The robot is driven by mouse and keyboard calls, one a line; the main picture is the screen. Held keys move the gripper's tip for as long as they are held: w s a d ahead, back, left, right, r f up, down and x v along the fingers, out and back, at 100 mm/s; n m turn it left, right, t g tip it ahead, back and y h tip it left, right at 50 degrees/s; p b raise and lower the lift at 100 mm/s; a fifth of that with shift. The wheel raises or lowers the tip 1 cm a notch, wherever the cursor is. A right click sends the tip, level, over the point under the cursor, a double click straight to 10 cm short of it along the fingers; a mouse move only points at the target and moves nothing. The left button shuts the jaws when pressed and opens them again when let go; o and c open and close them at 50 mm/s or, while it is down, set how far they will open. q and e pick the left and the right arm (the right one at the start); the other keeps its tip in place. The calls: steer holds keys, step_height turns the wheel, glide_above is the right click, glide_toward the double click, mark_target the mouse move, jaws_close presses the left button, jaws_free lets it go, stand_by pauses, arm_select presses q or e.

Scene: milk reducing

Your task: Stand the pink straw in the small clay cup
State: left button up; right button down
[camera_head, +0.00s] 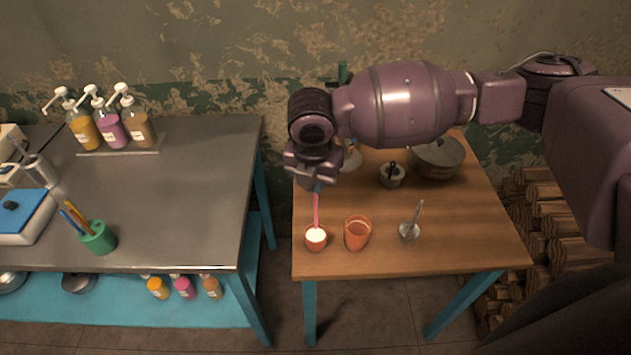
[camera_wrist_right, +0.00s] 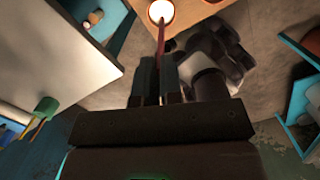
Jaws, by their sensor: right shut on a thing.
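The pink straw (camera_head: 316,210) is upright in the head view, its upper end in my right gripper (camera_head: 317,184). The gripper is shut on it. Its lower end meets the opening of the small clay cup (camera_head: 316,240), which holds something white. I cannot tell whether the tip is inside the cup or just above it. In the right wrist view the straw (camera_wrist_right: 161,42) runs from between the fingers (camera_wrist_right: 158,75) to the cup's white filling (camera_wrist_right: 160,11). My left gripper is not in view.
A larger orange clay cup (camera_head: 357,233) stands just right of the small cup on the wooden table (camera_head: 450,240). A small glass with a utensil (camera_head: 409,231), a small pot (camera_head: 391,175) and a larger pot (camera_head: 437,159) are farther right. A metal-topped table (camera_head: 190,190) stands left, across a gap.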

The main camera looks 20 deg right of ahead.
mark_target(315, 199)
steer(key=shift+f+b, duration=0.4)
steer(key=shift+f, duration=0.35)
steer(key=shift+f+b, duration=0.3)
steer(key=shift+f, duration=2.6)
steer(key=c, duration=0.8)
jaws_free()
steer(key=shift+r, duration=0.15)
